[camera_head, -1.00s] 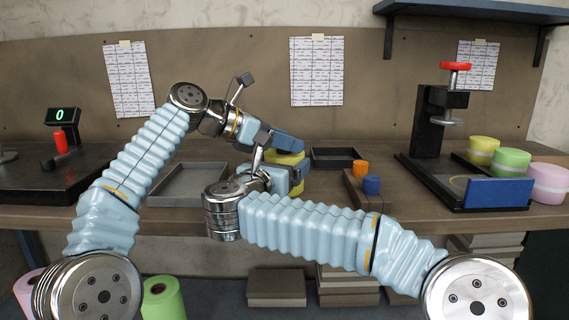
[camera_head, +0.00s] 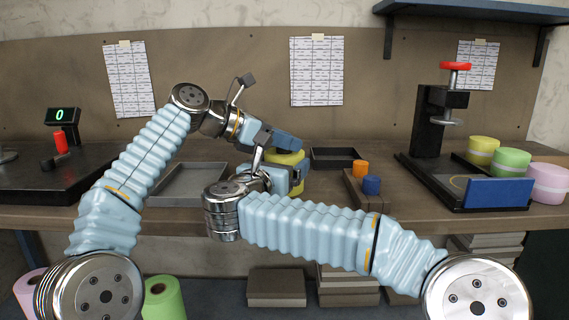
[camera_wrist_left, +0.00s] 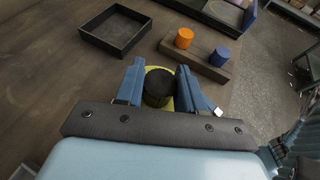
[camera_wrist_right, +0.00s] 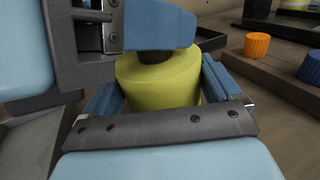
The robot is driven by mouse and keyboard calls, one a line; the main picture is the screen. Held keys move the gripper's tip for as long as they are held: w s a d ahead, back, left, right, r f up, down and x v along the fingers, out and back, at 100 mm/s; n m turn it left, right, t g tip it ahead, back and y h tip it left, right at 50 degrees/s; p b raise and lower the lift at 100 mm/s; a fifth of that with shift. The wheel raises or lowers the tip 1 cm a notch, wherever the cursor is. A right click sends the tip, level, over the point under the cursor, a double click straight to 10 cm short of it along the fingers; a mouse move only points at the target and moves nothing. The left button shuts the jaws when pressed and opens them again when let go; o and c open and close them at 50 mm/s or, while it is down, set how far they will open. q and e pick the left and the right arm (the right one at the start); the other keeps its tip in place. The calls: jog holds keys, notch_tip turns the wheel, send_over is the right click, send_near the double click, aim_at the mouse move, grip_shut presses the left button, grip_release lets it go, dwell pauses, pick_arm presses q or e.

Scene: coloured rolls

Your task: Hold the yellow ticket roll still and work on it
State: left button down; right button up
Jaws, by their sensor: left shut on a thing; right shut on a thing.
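The yellow ticket roll (camera_head: 286,158) stands upright on the bench, partly hidden behind my grippers; it shows best in the right wrist view (camera_wrist_right: 158,88). A black round knob or plug (camera_wrist_left: 158,86) sits at the centre of its top. My left gripper (camera_head: 290,143) reaches over from the left and is shut on the black piece, with a finger on each side of it in the left wrist view. My right gripper (camera_head: 297,176) is lower and shut around the sides of the yellow roll. The lower contact points are hidden.
An orange cap (camera_head: 361,169) and a blue cap (camera_head: 372,185) are on a wooden block to the right. A black tray (camera_head: 338,152) lies behind, a grey tray (camera_head: 180,200) to the left. A black press (camera_head: 432,125) and several rolls stand right. A counter (camera_head: 61,115) reads 0.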

pick_arm(q)
jog(key=shift+s+r, duration=0.15)
jog(key=shift+r, duration=0.05)
dwell(0.8)
jog(key=c, duration=0.6)
grip_release()
jog(key=v, duration=1.2)
